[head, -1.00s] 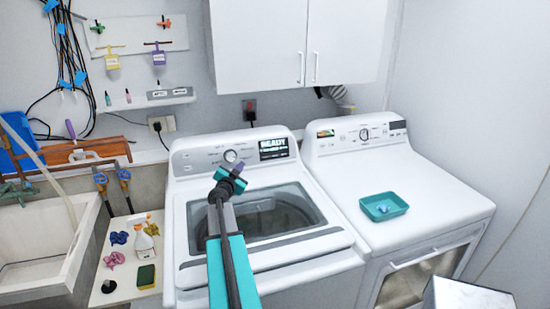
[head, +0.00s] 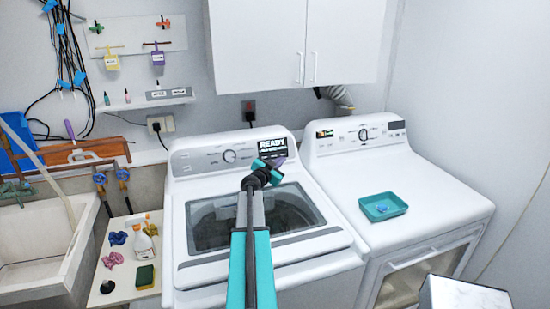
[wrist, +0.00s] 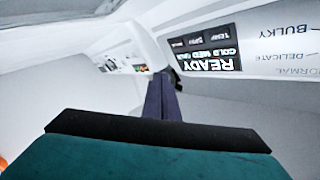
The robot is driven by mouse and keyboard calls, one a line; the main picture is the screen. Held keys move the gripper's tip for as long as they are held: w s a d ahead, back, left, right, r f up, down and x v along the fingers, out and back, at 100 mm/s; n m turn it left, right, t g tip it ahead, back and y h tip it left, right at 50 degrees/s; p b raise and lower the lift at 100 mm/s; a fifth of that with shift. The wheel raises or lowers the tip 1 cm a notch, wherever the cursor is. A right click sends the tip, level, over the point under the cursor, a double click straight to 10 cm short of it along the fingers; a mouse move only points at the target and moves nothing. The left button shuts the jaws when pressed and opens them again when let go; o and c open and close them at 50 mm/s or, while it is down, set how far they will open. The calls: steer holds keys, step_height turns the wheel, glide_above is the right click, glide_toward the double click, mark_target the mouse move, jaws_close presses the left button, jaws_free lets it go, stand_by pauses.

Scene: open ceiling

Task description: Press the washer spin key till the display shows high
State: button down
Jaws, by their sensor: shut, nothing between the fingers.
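The white washer (head: 190,225) stands in the middle of the head view. Its black display (head: 271,145) reads READY, with a smaller line below that is too fine to read there. In the wrist view the display (wrist: 212,58) is upside down; it reads READY and a line that appears to start COLD MED, its end unclear. A row of small dark keys borders it, and the middle one looks like the spin key (wrist: 195,40). My gripper (head: 277,161) is shut and empty, just in front of the display's lower edge. Its purple fingers (wrist: 162,85) point toward the panel; contact cannot be told.
The dryer (head: 425,185) stands to the right, with a teal tray (head: 383,207) on top. White cabinets (head: 290,45) hang above. A sink (head: 35,245) is at the far left.

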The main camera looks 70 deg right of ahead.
mark_target(274, 158)
steer(key=shift+w+d+f+b, duration=0.4)
steer(key=shift+w+d+b, duration=0.25)
steer(key=shift+d+b, duration=0.1)
steer(key=shift+w+d+f+b, duration=0.35)
steer(key=shift+w+d+b, duration=0.25)
steer(key=shift+d, duration=0.15)
steer(key=shift+w+d+f+b, duration=0.4)
steer(key=shift+w+d+b, duration=0.25)
steer(key=shift+d+b, duration=0.1)
steer(key=shift+w+d+r+p, duration=0.1)
steer(key=shift+w+d+p, duration=0.15)
steer(key=shift+p, duration=0.15)
steer(key=shift+w+d+f, duration=0.4)
steer(key=shift+w+d, duration=0.1)
steer(key=shift+d, duration=0.2)
steer(key=shift+w+d+p, duration=0.1)
steer(key=shift+d+p, duration=0.1)
steer(key=shift+p, duration=0.45)
steer(key=shift+w+d+f+p, duration=0.25)
steer(key=shift+w+d+p, duration=0.1)
steer(key=shift+p, duration=0.15)
stand_by(0.6)
steer(key=shift+a, duration=0.1)
steer(key=shift+s+a+r+p, duration=0.2)
steer(key=shift+s+a+p, duration=0.3)
steer(key=shift+p, duration=0.25)
